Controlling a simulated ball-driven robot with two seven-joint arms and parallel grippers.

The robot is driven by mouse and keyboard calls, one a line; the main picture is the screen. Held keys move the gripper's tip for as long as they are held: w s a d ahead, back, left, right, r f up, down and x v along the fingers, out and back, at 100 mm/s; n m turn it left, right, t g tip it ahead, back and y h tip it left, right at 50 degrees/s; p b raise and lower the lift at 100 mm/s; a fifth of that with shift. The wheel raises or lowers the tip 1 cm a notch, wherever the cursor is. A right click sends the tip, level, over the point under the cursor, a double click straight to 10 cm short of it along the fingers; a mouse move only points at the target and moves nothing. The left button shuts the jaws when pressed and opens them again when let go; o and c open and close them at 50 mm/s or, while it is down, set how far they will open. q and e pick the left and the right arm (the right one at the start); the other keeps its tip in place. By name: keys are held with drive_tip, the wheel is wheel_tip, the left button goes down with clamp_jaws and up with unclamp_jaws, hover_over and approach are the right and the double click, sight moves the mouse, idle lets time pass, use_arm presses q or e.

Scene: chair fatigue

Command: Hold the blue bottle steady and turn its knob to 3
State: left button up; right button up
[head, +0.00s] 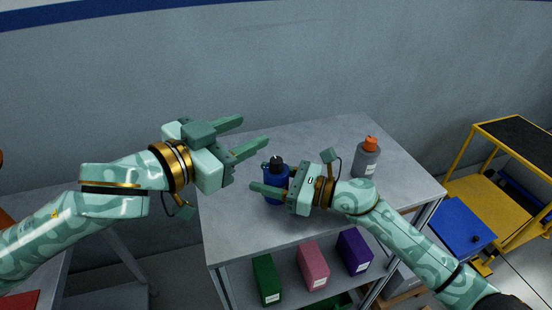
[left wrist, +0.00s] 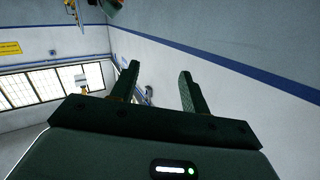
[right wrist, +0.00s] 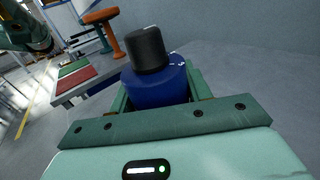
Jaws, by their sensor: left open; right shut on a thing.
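The blue bottle (head: 275,199) stands upright on the grey table (head: 310,150), with a black knob (head: 277,162) on top. My right gripper (head: 268,190) is shut on the bottle's body from the right. In the right wrist view the blue bottle (right wrist: 158,88) sits between the fingers, its black knob (right wrist: 149,50) above them. The number the knob points to is too small to read. My left gripper (head: 252,135) is open and empty, above and to the left of the bottle. In the left wrist view its fingers (left wrist: 155,85) are apart with only walls and windows beyond.
A grey bottle (head: 367,160) with an orange top stands at the table's back right. A lower shelf holds green (head: 266,280), pink (head: 313,266) and purple (head: 354,252) boxes. A yellow cart (head: 500,150) stands at right. The table's back middle is clear.

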use_arm(q)
drive_tip(key=n+g+y, duration=0.2)
approach(274, 161)
drive_tip(key=x, duration=1)
drive_tip(key=shift+w+d+f, duration=0.1)
drive_tip(key=shift+w+d, duration=0.1)
drive_tip(key=shift+w, duration=0.05)
drive_tip(key=c, duration=1)
